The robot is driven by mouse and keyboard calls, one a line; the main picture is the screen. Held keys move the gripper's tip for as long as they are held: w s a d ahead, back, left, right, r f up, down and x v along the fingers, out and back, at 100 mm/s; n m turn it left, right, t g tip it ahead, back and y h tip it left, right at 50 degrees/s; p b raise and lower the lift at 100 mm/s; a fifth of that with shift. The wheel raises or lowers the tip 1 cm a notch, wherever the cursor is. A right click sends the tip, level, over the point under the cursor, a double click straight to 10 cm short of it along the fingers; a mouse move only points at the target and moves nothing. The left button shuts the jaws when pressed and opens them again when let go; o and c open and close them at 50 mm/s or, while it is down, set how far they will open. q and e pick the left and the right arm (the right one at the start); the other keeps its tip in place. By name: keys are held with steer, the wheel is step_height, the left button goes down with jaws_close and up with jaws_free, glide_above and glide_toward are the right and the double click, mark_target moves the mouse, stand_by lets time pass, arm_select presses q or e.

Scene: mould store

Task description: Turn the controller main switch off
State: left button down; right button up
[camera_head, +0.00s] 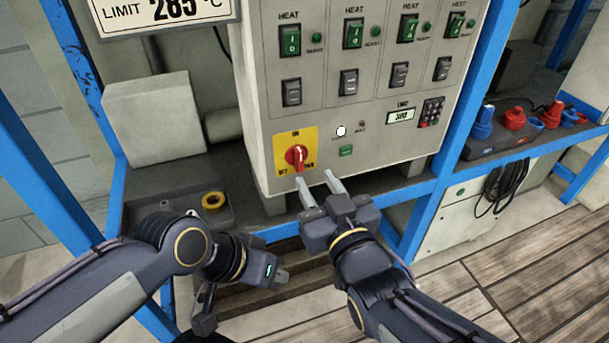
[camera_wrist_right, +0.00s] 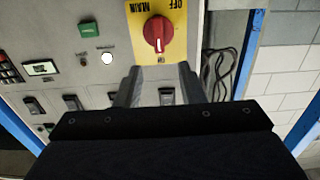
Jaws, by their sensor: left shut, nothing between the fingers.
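The main switch is a red rotary knob (camera_head: 296,157) on a yellow plate (camera_head: 283,141) at the controller's lower left. My right gripper (camera_head: 319,182) is open and empty just below the knob. In the wrist view its fingertips (camera_wrist_right: 159,68) stand apart on either side of the knob's line, seemingly short of it. My left gripper (camera_head: 281,277) is shut and empty, lower left, away from the panel.
The grey controller (camera_head: 385,155) carries green heat switches (camera_head: 290,40), black rockets of switches (camera_head: 291,92), a white lamp (camera_head: 341,131) and a green button (camera_head: 346,151). Blue frame posts (camera_head: 484,80) flank it. A yellow ring (camera_head: 213,201) lies in a tray at left. Red and blue fittings (camera_head: 512,119) stand right.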

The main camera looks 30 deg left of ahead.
mark_target(301, 154)
steer(key=x, duration=0.7)
steer(key=shift+w+a+b, duration=0.1)
steer(key=shift+w+b, duration=0.1)
steer(key=shift+b, duration=0.15)
jaws_close()
